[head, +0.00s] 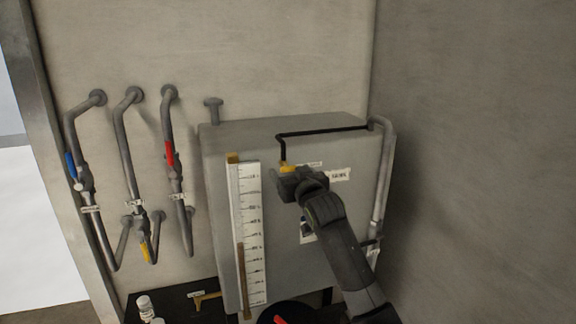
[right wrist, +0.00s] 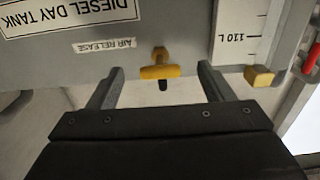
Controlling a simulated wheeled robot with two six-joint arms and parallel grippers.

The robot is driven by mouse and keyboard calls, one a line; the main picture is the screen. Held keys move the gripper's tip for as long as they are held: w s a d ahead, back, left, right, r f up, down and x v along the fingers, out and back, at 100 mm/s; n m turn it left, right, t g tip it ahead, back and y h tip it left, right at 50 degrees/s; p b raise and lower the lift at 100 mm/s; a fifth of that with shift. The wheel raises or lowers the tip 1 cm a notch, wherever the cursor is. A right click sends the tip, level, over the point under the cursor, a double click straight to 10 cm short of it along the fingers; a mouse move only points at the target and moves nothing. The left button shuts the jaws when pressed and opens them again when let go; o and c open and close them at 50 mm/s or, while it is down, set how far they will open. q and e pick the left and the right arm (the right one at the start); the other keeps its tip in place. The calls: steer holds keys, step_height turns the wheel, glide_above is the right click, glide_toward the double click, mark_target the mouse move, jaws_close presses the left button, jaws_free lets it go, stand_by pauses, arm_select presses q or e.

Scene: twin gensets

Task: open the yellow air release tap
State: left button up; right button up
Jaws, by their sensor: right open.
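The yellow air release tap (head: 284,167) sits on the front of the grey day tank (head: 213,170), under the end of a thin black pipe. In the right wrist view, which is upside down, the tap (right wrist: 160,72) shows a yellow bar lying crosswise on a short stem. An AIR RELEASE label (right wrist: 105,46) is beside it. My right gripper (head: 286,179) is open, with one finger on each side of the tap and visible gaps to both. In the head view it hides part of the tap. My left gripper is not in view.
A level gauge (head: 249,230) runs down the tank's left part. A grey pipe (head: 384,180) runs down its right side. Pipes with blue, red (head: 169,153) and yellow (head: 146,250) handles are on the left wall. A grey wall is close on the right.

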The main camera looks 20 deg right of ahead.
mark_target(290, 170)
steer(key=shift+w+p, duration=0.3)
steer(key=shift+w, duration=1.25)
steer(key=c, duration=1)
steer(key=shift+o, duration=0.2)
